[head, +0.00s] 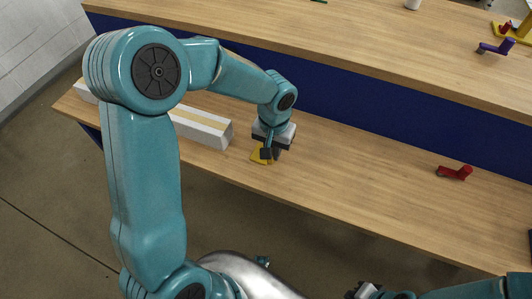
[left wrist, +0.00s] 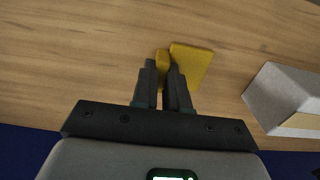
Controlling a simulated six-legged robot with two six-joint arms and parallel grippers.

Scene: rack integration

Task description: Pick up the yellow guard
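The yellow guard (head: 257,157) is a small yellow piece at the lower shelf's front half, partly hidden by my left gripper (head: 270,155) in the head view. In the left wrist view the guard (left wrist: 190,64) shows a flat plate and a narrow upright part. The two dark fingers of my left gripper (left wrist: 162,72) stand close together on either side of the narrow part, with the plate outside the right finger. The guard appears to be at the wooden surface; any small gap below it cannot be told. Part of my right gripper (head: 366,291) shows at the bottom edge; its fingers are not clear.
A long white box (head: 205,128) with a tan strip lies left of the guard; it also shows in the left wrist view (left wrist: 288,98). A red part (head: 455,172) lies to the right. A purple part (head: 496,47) is on the upper shelf. The wood between guard and red part is clear.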

